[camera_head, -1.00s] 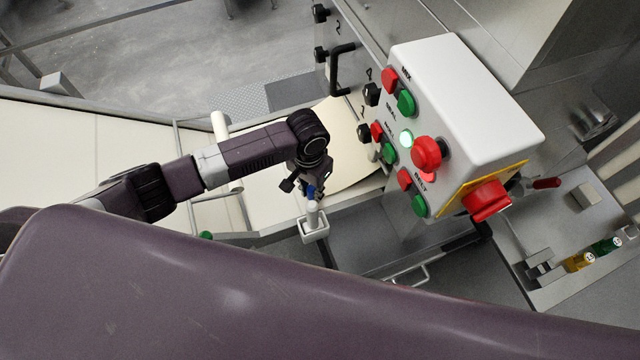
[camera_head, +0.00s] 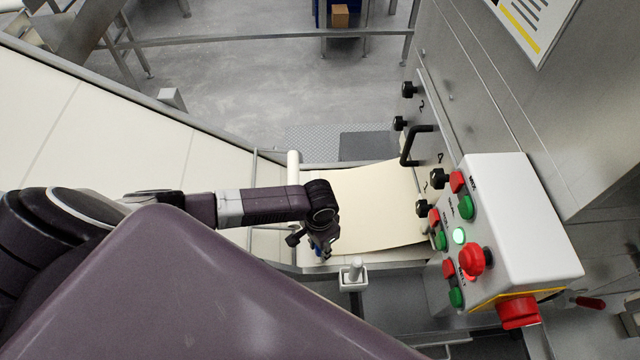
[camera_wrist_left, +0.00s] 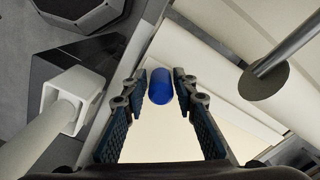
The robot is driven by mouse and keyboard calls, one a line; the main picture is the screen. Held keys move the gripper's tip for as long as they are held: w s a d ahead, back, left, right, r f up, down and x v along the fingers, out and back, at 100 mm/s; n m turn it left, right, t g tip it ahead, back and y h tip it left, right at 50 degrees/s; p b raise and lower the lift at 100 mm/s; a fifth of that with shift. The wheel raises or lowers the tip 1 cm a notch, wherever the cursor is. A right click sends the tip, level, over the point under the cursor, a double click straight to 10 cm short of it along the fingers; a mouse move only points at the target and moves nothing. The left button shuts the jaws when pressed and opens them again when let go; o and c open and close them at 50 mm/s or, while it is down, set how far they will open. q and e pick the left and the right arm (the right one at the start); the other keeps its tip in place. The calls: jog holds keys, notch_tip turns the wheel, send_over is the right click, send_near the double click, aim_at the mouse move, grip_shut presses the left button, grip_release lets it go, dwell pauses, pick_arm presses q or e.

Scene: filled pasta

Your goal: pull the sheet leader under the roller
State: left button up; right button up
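A cream sheet (camera_head: 370,205) lies flat between the machine front and the conveyor; its near edge passes behind my left gripper. A pale roller (camera_head: 293,170) stands out at the conveyor's end, left of the sheet. My left gripper (camera_head: 320,252) points down at the sheet's near left side. In the left wrist view, its fingers (camera_wrist_left: 160,88) are apart, with a blue rounded piece (camera_wrist_left: 160,86) between them and narrow gaps on both sides. Cream sheet surface (camera_wrist_left: 160,140) shows below it. I cannot tell what the blue piece is fixed to. My right gripper is out of view.
A white post in a square holder (camera_head: 354,277) stands close right of the gripper and shows left in the wrist view (camera_wrist_left: 62,115). A control box (camera_head: 525,225) with red and green buttons is at right. A black handle (camera_head: 413,145) sticks out of the machine.

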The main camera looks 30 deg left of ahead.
pick_arm(q)
jog(key=shift+o, duration=0.8)
jog(key=shift+r, duration=0.2)
notch_tip(320, 180, up, 12)
jog(key=shift+f, duration=0.2)
jog(key=shift+s, duration=0.1)
